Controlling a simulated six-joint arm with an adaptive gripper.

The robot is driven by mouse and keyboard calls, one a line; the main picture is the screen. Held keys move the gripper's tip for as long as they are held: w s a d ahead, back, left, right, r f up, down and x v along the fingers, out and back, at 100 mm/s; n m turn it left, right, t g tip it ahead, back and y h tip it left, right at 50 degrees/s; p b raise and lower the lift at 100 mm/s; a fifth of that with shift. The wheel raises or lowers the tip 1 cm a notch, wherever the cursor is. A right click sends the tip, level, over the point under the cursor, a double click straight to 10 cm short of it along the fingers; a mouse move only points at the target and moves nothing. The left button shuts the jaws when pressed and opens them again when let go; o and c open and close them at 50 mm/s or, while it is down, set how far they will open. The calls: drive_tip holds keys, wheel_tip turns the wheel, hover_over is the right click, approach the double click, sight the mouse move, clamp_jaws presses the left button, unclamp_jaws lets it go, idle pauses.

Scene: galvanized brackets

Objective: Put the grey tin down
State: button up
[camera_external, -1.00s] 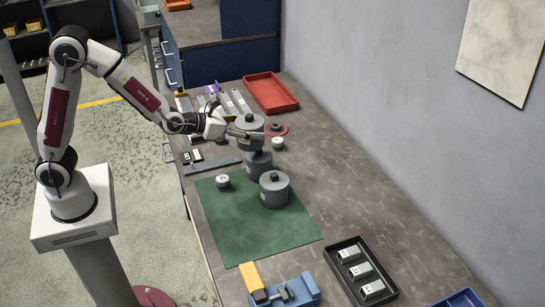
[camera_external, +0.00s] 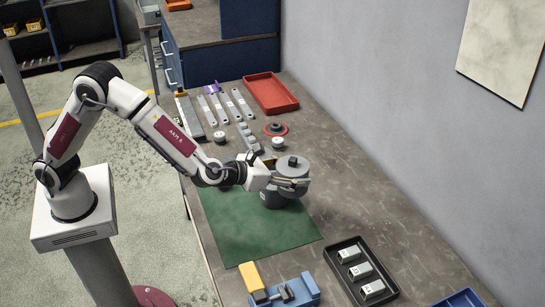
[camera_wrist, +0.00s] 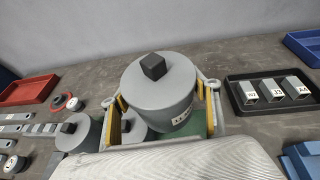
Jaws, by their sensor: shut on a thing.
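A grey tin (camera_external: 290,169) with a black square knob on its lid is held in my gripper (camera_external: 289,184) above the right part of the green mat (camera_external: 238,230). In the wrist view the same tin (camera_wrist: 158,100) sits upright between the yellow-edged fingers, with a white label on its side. Another grey tin (camera_external: 278,201) shows directly below the held one in the outside view. The wrist view shows two grey tins beyond and below my fingers, one at the left (camera_wrist: 74,137) and one partly hidden (camera_wrist: 131,127). I cannot tell whether the held tin touches anything beneath.
A black tray (camera_external: 334,257) with three labelled grey blocks lies at the front right. A blue and yellow vise (camera_external: 283,293) stands at the front edge. A red tray (camera_external: 270,93) and flat metal bars lie at the back. The near-left part of the mat is clear.

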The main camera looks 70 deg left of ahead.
drive_tip(key=s+d+f, duration=0.2)
drive_tip(key=d, duration=0.6)
drive_tip(key=shift+d, duration=0.35)
drive_tip(key=shift+f, duration=0.15)
wheel_tip(320, 180, down, 6)
drive_tip(key=shift+f, duration=0.15)
drive_tip(key=shift+f, duration=1.8)
drive_tip(key=shift+f, duration=0.15)
drive_tip(key=o, duration=2.1)
